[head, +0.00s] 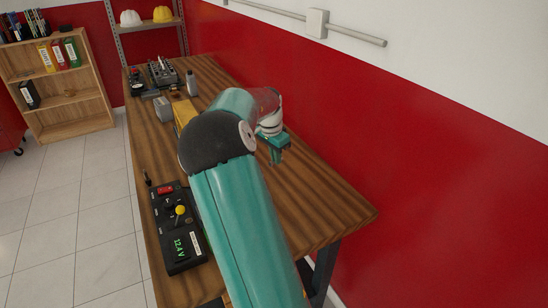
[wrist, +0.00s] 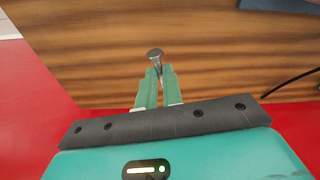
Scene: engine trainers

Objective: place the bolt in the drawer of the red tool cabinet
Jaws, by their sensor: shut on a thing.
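My gripper (head: 277,156) is over the right side of the wooden workbench, near the red wall. In the wrist view its green fingers (wrist: 160,73) are shut on the metal bolt (wrist: 155,54), with the bolt's round head showing beyond the fingertips. The bolt cannot be made out in the head view. A red wheeled body, apparently the red tool cabinet (head: 10,128), is cut off at the left edge of the head view. Its drawer is not visible.
The workbench (head: 318,205) holds a black control box (head: 178,228) at its near left and several small devices at its far end. A wooden bookshelf (head: 65,92) stands beyond the tiled floor (head: 80,195). The floor left of the bench is clear.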

